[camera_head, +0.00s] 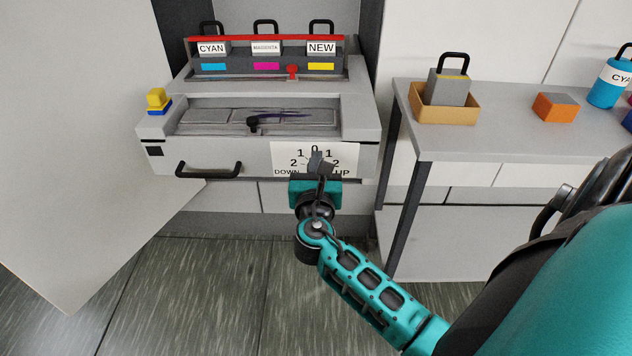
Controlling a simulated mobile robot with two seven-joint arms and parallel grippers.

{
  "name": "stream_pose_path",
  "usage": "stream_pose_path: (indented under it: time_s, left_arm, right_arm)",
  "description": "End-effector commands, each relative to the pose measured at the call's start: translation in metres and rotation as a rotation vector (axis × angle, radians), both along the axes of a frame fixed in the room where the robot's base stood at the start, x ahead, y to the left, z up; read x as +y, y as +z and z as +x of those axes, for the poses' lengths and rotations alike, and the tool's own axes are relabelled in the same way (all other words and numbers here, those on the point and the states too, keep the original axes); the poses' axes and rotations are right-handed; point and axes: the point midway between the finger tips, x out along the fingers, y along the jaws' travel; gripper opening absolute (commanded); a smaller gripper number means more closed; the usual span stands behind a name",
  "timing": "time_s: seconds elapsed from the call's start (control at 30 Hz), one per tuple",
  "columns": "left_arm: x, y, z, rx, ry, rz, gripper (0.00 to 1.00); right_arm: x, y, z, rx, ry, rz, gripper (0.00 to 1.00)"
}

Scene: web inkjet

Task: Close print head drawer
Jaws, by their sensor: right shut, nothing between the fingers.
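The print head drawer (258,157) is a grey box-like drawer at the centre left, under the ink carriage. Its front has a black bar handle (208,172) at the left and a white label (288,156) with numbers and the words DOWN and UP at the right. My right gripper (318,160) is shut and empty in front of the label, hiding part of it. I cannot tell whether it touches the drawer front. My left gripper is out of view.
Cyan, magenta and NEW cartridges stand in a rack (267,62) above. An open white door panel (90,150) stands at the left. At the right, a grey table (490,130) holds a boxed cartridge (447,100), an orange block (555,106) and a cyan bottle (608,85).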

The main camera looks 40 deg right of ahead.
Motion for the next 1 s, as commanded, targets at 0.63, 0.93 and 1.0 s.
stream_pose_path:
  time_s: [0.63, 0.93, 1.0]
  left_arm:
    - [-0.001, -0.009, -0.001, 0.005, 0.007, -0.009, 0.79]
    - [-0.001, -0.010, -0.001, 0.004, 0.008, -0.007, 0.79]
    - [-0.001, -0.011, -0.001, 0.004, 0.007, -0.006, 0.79]
  right_arm:
    - [-0.028, 0.000, 0.033, -0.001, 0.000, 0.001, 0.00]
    - [-0.032, 0.000, 0.038, -0.001, 0.000, -0.001, 0.00]
    - [-0.036, 0.001, 0.043, -0.002, -0.001, -0.001, 0.00]
